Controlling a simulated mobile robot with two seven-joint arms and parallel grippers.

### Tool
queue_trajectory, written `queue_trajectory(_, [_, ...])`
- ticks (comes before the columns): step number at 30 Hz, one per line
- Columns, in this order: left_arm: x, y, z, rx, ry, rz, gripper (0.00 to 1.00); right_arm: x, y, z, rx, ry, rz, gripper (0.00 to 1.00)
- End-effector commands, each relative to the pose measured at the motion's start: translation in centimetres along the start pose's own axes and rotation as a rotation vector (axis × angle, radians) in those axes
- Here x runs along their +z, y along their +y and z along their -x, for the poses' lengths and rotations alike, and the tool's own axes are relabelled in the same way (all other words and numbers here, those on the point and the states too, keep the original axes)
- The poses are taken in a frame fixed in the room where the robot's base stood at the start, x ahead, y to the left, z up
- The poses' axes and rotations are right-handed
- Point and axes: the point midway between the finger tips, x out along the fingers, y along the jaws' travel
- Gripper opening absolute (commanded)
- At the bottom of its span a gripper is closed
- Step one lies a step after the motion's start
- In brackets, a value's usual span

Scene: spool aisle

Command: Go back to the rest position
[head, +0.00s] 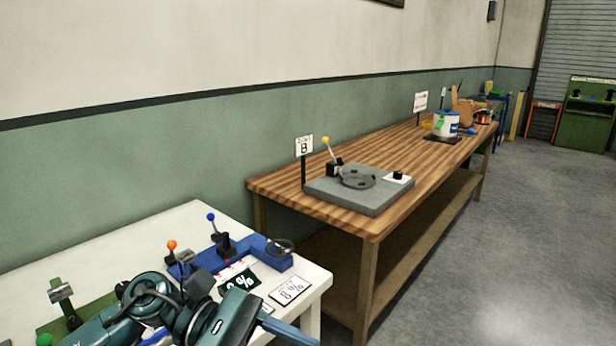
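Teal and black links of one of my arms show at the lower left, over the near white table (175,225). They appear to belong to my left arm. They cover part of the table and its fixtures. My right arm and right gripper do not show. Nothing is seen held.
A blue fixture (235,255) with levers stands on the white table, close to my arm. A green fixture (72,318) is left of it. Beyond is a wooden bench (280,187) with a grey plate (365,200) and a white bucket (445,124). Floor (500,240) at right is clear.

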Motion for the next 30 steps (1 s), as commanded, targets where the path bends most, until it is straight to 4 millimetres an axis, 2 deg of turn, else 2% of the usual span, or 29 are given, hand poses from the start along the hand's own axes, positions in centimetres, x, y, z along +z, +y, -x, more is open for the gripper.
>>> queue_trajectory(1, [1.3,0.6,-1.0,0.089,-0.146,0.170,0.51,-0.1,0.0,0.2,0.003,-0.008,-0.001,0.00])
queue_trajectory(4, [2.6,2.5,-1.1,0.261,-0.436,0.543,0.51,0.0,0.1,0.4,0.008,-0.020,-0.001,0.00])
queue_trajectory(6, [2.3,3.9,-0.1,0.367,-0.644,0.820,0.51,-0.1,0.1,0.5,0.010,-0.024,0.001,0.00])
queue_trajectory(8, [1.1,4.7,1.1,0.450,-0.829,1.067,0.51,-0.2,0.2,0.7,0.012,-0.028,0.002,0.00])
queue_trajectory(11, [-2.8,4.7,3.5,0.574,-1.149,1.481,0.51,-0.2,0.3,0.9,0.017,-0.038,0.007,0.00])
queue_trajectory(13, [-6.6,3.4,4.9,0.653,-1.388,1.766,0.51,-0.1,0.3,1.0,0.020,-0.047,0.009,0.00])
queue_trajectory(14, [-8.3,2.5,5.4,0.685,-1.496,1.885,0.51,-0.1,0.4,1.1,0.021,-0.050,0.010,0.00])
queue_trajectory(15, [-10.8,0.9,5.9,0.728,-1.645,2.040,0.51,-0.2,0.4,1.2,0.023,-0.053,0.011,0.00])
queue_trajectory(17, [-14.3,-2.2,6.1,0.785,-1.865,2.244,0.51,-0.3,0.5,1.3,0.025,-0.056,0.012,0.00])
queue_trajectory(18, [-16.1,-4.3,6.1,-0.791,1.933,-2.273,0.51,-0.3,0.5,1.3,0.027,-0.058,0.012,0.00])
queue_trajectory(21, [-19.6,-9.4,5.5,-0.683,1.773,-1.965,0.51,-0.3,0.6,1.4,0.030,-0.063,0.013,0.00])
queue_trajectory(24, [-21.4,-13.4,4.7,-0.615,1.665,-1.749,0.51,-0.1,0.7,1.4,0.033,-0.071,0.014,0.00])
queue_trajectory(27, [-22.3,-15.8,4.1,-0.581,1.604,-1.625,0.51,0.1,0.8,1.4,0.035,-0.076,0.014,0.00])
queue_trajectory(30, [-22.6,-16.6,3.8,-0.568,1.582,-1.581,0.51,0.1,0.9,1.4,0.037,-0.075,0.015,0.00])
